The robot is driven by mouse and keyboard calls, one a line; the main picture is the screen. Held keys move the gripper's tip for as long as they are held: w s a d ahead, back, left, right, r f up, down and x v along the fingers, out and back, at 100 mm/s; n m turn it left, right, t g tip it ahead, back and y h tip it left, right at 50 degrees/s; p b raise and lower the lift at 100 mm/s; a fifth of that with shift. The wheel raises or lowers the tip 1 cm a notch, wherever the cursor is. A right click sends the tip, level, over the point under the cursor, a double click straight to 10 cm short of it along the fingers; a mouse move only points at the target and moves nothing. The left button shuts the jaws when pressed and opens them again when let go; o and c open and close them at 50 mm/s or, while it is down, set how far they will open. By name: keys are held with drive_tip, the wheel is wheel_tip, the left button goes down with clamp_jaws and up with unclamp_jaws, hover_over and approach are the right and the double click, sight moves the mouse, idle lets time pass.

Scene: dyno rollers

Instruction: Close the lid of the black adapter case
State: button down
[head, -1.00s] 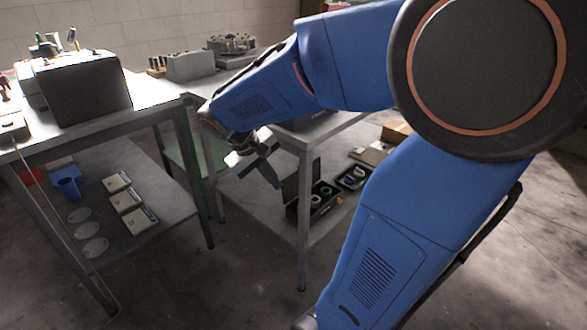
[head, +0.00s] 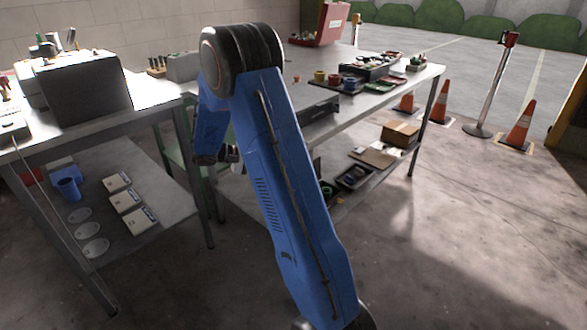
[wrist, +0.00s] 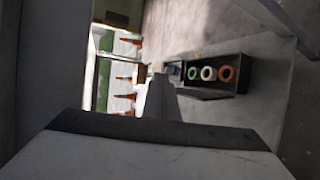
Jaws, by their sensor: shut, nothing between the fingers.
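The black adapter case (wrist: 246,76) is on the lower shelf of the workbench. In the wrist view its inside shows, with green, white and orange rings in a row, so the lid is not covering them. Which dark panel is the lid is hard to tell. In the head view the case (head: 326,190) is mostly hidden behind my blue arm. My gripper (wrist: 160,84) is shut and empty, and in the wrist view its tip is left of the case, apart from it in the picture. In the head view my gripper is largely hidden behind the arm.
A dark tray (head: 353,177) and a cardboard box (head: 399,133) share the lower shelf. The bench top (head: 415,76) above holds trays, coloured parts and a red case (head: 331,24). Another table (head: 150,92) stands left.

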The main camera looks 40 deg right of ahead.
drive_tip(key=w+d+f+n+t+h, duration=0.1)
drive_tip(key=w+d+f+h, duration=0.2)
drive_tip(key=w+f, duration=0.4)
drive_tip(key=w+d+f+n+t+h, duration=0.1)
drive_tip(key=w+d+f+h, duration=0.1)
drive_tip(key=w+d+f, duration=0.45)
drive_tip(key=s+d+f, duration=0.1)
drive_tip(key=s+d, duration=0.6)
drive_tip(key=shift+d+f, duration=0.1)
drive_tip(key=shift+s+m, duration=0.1)
drive_tip(key=shift+m, duration=0.2)
